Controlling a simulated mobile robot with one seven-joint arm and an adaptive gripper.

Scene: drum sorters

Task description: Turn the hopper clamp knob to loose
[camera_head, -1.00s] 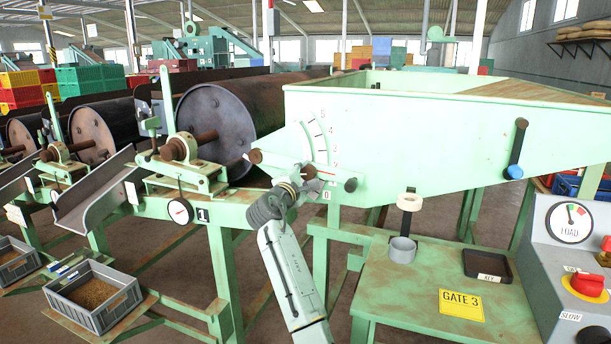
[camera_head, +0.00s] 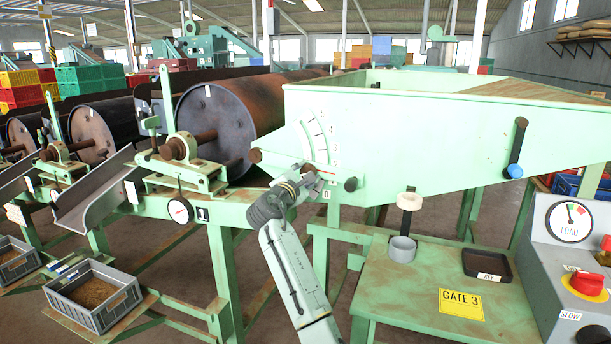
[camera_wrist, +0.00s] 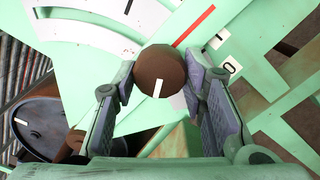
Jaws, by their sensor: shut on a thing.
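The clamp knob (camera_wrist: 160,70) is a round brown knob with a short white mark, in the wrist view between the two finger pads. The mark points down and slightly left there. My gripper (camera_wrist: 158,84) is shut on the knob, with a pad at either side. In the head view my gripper (camera_head: 311,175) is at the lower part of the white scale plate (camera_head: 312,133) on the green hopper (camera_head: 420,130) and mostly hides the knob. A red pointer line (camera_wrist: 194,26) lies just beyond the knob in the wrist view.
A dark knob (camera_head: 350,184) sits on the hopper, right of my gripper. A blue-handled lever (camera_head: 516,160) hangs on the hopper's right side. The green bench (camera_head: 420,310) holds a grey cup (camera_head: 402,249) and a black tray (camera_head: 487,264). The drum (camera_head: 215,130) stands close at left.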

